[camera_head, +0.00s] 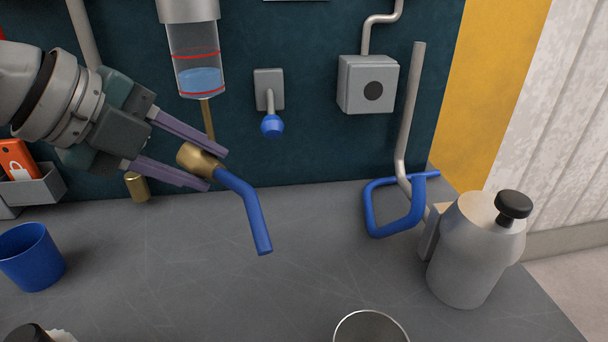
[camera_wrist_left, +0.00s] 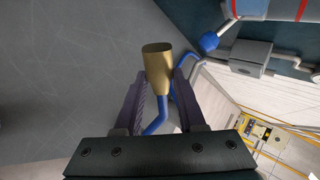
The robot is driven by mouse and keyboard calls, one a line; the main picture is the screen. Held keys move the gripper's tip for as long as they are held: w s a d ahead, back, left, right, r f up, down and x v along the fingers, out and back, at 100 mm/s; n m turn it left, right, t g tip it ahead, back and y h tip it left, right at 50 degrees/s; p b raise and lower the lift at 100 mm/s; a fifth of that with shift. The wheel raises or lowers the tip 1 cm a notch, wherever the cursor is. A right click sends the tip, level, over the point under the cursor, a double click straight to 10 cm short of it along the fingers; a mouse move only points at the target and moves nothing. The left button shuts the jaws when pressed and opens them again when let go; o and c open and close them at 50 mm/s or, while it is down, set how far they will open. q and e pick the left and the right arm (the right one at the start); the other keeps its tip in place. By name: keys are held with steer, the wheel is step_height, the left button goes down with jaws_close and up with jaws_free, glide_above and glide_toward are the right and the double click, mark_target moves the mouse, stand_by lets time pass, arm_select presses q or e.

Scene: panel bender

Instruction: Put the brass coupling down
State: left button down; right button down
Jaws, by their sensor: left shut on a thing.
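The brass coupling (camera_head: 192,157), a short brass cylinder with a blue bent rod (camera_head: 250,211) running from it, is between the purple fingers of my left gripper (camera_head: 216,170). The gripper is shut on it. It appears held above the grey worktop (camera_head: 190,270), with the rod slanting down to the right. In the left wrist view the brass cylinder (camera_wrist_left: 158,70) sticks out between the fingertips (camera_wrist_left: 160,82), and part of the blue rod shows behind. My right gripper is not in view.
A small brass cylinder (camera_head: 137,187) stands by the back wall. A blue cup (camera_head: 31,256) is at left, a blue looped handle (camera_head: 371,210) and grey canister (camera_head: 470,252) at right, a round metal rim (camera_head: 371,315) at front. The middle worktop is clear.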

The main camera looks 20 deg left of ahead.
arm_select(q)
step_height(320, 180, down, 11)
steer(key=shift+b, duration=0.85)
steer(key=shift+f, duration=0.1)
steer(key=shift+f, duration=0.25)
steer(key=c, duration=0.5)
jaws_free()
steer(key=shift+r, duration=0.1)
